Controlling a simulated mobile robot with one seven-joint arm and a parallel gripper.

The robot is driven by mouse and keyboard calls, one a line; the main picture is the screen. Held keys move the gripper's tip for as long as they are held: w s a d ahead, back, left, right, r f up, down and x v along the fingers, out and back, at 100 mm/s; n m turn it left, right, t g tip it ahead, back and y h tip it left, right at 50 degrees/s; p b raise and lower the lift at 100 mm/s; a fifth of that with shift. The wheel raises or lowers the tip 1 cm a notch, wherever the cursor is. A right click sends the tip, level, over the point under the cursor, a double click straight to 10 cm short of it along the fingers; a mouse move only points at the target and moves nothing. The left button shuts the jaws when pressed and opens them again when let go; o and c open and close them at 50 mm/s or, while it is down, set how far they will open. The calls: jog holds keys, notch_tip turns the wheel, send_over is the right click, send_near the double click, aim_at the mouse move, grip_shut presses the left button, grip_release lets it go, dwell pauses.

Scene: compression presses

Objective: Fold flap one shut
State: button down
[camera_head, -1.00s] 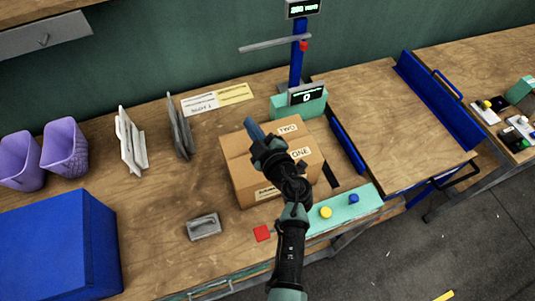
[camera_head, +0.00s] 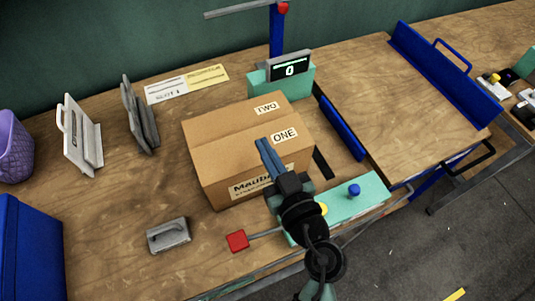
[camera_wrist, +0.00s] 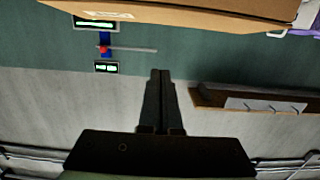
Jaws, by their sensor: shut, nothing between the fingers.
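The cardboard box (camera_head: 209,131) stands on the wooden bench, with its printed front side toward me. Flap one (camera_head: 228,158), labelled ONE, lies about flat on the near half of the box top. Flap two (camera_head: 237,113), labelled TWO, lies about flat on the far half, with a thin seam between them. My gripper (camera_head: 262,144) is shut and empty at the box's near right side, and covers part of flap one and the front. In the wrist view, the shut fingers (camera_wrist: 158,74) appear apart from the box edge (camera_wrist: 200,17); contact with the flap cannot be told.
A teal display unit (camera_head: 303,82) stands behind the box. A teal button panel (camera_head: 358,204), a red block (camera_head: 237,241) and a grey handled tool (camera_head: 168,235) lie nearer me. A blue guard (camera_head: 341,128) stands right.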

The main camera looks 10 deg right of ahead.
send_over(253, 141)
jog(key=s, duration=0.1)
jog(key=shift+s+d+f+b, duration=0.15)
jog(key=shift+f+b, duration=0.1)
jog(key=shift+b, duration=0.05)
jog(key=f+b, duration=0.1)
jog(key=f, duration=0.1)
jog(key=shift+w+f+b, duration=0.5)
jog(key=shift+f+b, duration=0.2)
jog(key=shift+f, duration=0.3)
jog(key=shift+r+p, duration=0.15)
jog(key=shift+p, duration=0.2)
jog(key=shift+w+r+p, duration=0.1)
jog(key=shift+r+p, duration=0.05)
jog(key=shift+p, duration=1.1)
jog(key=shift+g+p, duration=0.3)
jog(key=shift+p, duration=0.35)
jog(key=shift+p, duration=0.6)
